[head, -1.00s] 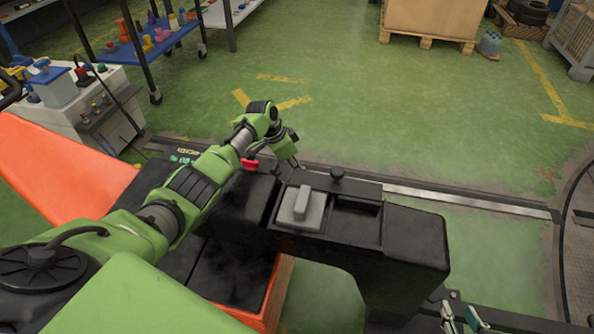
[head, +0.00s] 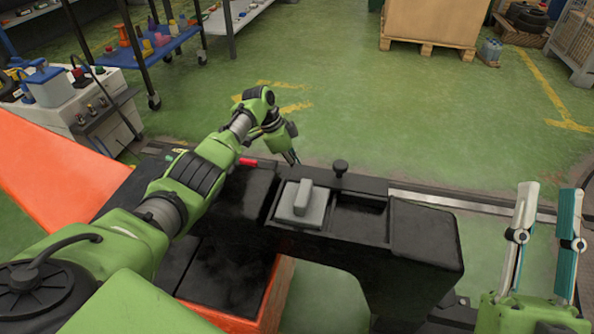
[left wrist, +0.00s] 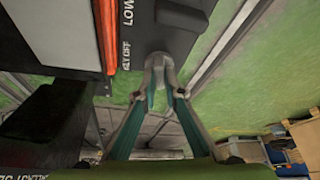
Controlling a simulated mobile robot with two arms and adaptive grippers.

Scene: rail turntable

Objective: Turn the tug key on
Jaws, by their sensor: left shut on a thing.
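The tug key (left wrist: 157,62) shows in the left wrist view as a small grey piece on the black face of the console, beside white lettering that reads KEY OFF. My left gripper (left wrist: 161,80) is shut on it, with the two fingertips meeting at the key. In the head view my left gripper (head: 292,156) is at the far side of the black console (head: 427,236), and the key is hidden there. My right gripper (head: 548,190) is open and empty at the right, apart from the console.
A grey block-shaped control (head: 303,203) and a black knob (head: 340,166) are on the console top. A rail (head: 450,204) runs behind the console. The green floor (head: 340,100) beyond is clear.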

